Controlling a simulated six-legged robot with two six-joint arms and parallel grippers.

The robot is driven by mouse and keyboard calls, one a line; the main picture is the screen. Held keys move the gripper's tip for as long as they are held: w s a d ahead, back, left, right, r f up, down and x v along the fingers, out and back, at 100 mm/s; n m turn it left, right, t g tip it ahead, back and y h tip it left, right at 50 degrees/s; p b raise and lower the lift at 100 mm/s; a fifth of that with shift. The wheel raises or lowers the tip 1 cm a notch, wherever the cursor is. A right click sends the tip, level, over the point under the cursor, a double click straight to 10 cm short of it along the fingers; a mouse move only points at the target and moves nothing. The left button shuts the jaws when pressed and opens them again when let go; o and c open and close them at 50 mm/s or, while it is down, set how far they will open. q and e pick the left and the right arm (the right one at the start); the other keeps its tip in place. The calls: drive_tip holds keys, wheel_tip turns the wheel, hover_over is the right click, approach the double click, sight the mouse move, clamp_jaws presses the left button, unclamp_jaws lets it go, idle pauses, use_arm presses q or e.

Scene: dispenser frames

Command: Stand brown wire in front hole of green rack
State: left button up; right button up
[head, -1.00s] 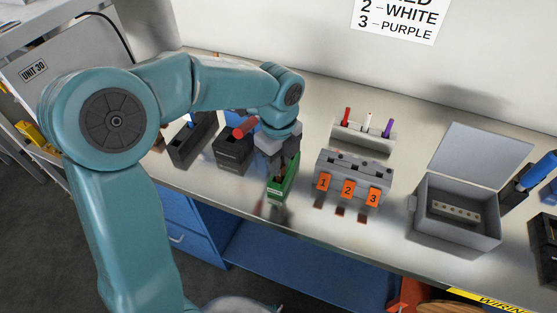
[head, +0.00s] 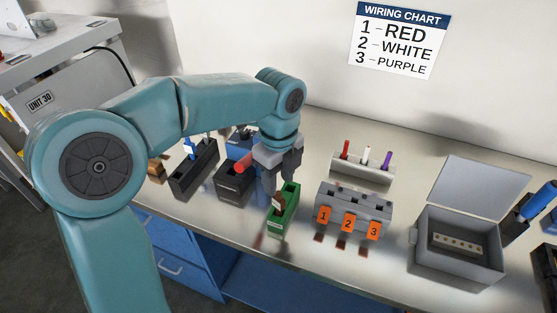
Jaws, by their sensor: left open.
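The green rack (head: 284,221) stands on the bench in the middle of the view, left of the numbered grey block. The brown wire (head: 278,202) sticks up from the rack's nearer, front part and looks slightly tilted. Its lower end is hidden inside the rack. A dark opening behind it looks empty. My left gripper (head: 281,184) is open and empty, pointing down just above and behind the wire's top. Its fingers look apart from the wire. My right gripper is not in view.
A black holder with a red piece (head: 245,163) stands close left of the rack. The grey block with orange tags (head: 355,203) is close right. Behind it, a grey rack (head: 362,168) holds red, white and purple wires. An open grey box (head: 459,245) stands further right.

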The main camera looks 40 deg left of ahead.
use_arm(q)
wheel_tip(320, 180, up, 6)
drive_tip(key=shift+p, duration=0.3)
idle(0.5)
